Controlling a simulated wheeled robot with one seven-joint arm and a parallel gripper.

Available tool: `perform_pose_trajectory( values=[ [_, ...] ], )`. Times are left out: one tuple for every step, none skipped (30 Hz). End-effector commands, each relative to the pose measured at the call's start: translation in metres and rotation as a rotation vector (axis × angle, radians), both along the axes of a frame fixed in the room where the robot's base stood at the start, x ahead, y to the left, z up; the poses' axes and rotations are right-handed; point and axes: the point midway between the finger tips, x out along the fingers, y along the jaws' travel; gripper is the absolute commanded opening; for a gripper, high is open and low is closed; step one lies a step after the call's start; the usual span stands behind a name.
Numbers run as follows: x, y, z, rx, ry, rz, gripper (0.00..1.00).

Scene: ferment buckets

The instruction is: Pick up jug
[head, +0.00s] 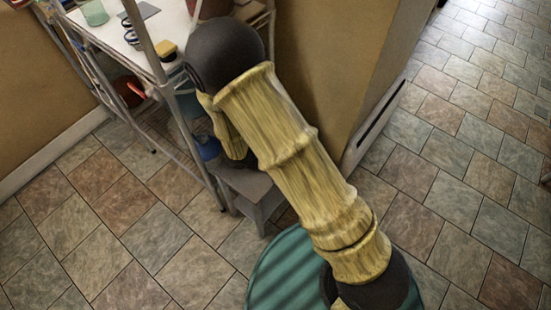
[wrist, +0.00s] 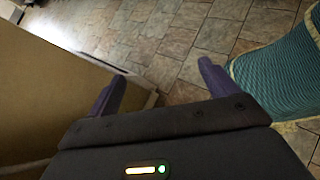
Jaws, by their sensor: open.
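No thing that I can surely call the jug shows in either view. A pale green, see-through vessel (head: 93,12) stands on the white shelf top at the upper left of the head view; its full shape is unclear. My gripper (wrist: 161,72) shows in the wrist view with its two purple fingers wide apart and nothing between them. Beyond the fingers are floor tiles and a wall edge. In the head view my arm crosses the middle, and I cannot make out the gripper there.
A metal-framed shelf (head: 172,120) stands at the left with small items, including a yellow block (head: 167,49). A red item (head: 135,89) sits lower down. A grey stool (head: 252,187) stands beside it. A tan wall (head: 325,70) juts out behind my arm. Tiled floor at right is clear.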

Motion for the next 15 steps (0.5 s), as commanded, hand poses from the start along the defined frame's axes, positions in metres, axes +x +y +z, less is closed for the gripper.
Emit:
perform_pose_trajectory(
  values=[
    [0.005,0.010,-0.032,-0.075,0.014,0.104,0.85],
    [0.009,0.016,-0.042,-0.117,0.016,0.161,0.85],
    [0.014,0.024,-0.056,-0.172,0.017,0.240,0.85],
    [0.018,0.031,-0.066,-0.211,0.016,0.300,0.85],
    [0.021,0.039,-0.077,-0.252,0.014,0.360,0.85],
    [0.025,0.050,-0.091,-0.304,0.009,0.442,0.85],
    [0.028,0.059,-0.102,-0.344,0.003,0.503,0.85],
    [0.030,0.068,-0.113,-0.382,-0.004,0.565,0.85],
    [0.033,0.082,-0.128,-0.431,-0.017,0.650,0.85],
    [0.034,0.092,-0.139,-0.466,-0.027,0.713,0.85],
    [0.035,0.102,-0.150,-0.501,-0.038,0.774,0.85],
    [0.035,0.116,-0.163,-0.543,-0.055,0.852,0.85],
    [0.034,0.125,-0.172,-0.570,-0.065,0.905,0.85],
    [0.034,0.134,-0.181,-0.594,-0.078,0.954,0.85],
    [0.032,0.145,-0.190,-0.620,-0.093,1.010,0.85]
  ],
)
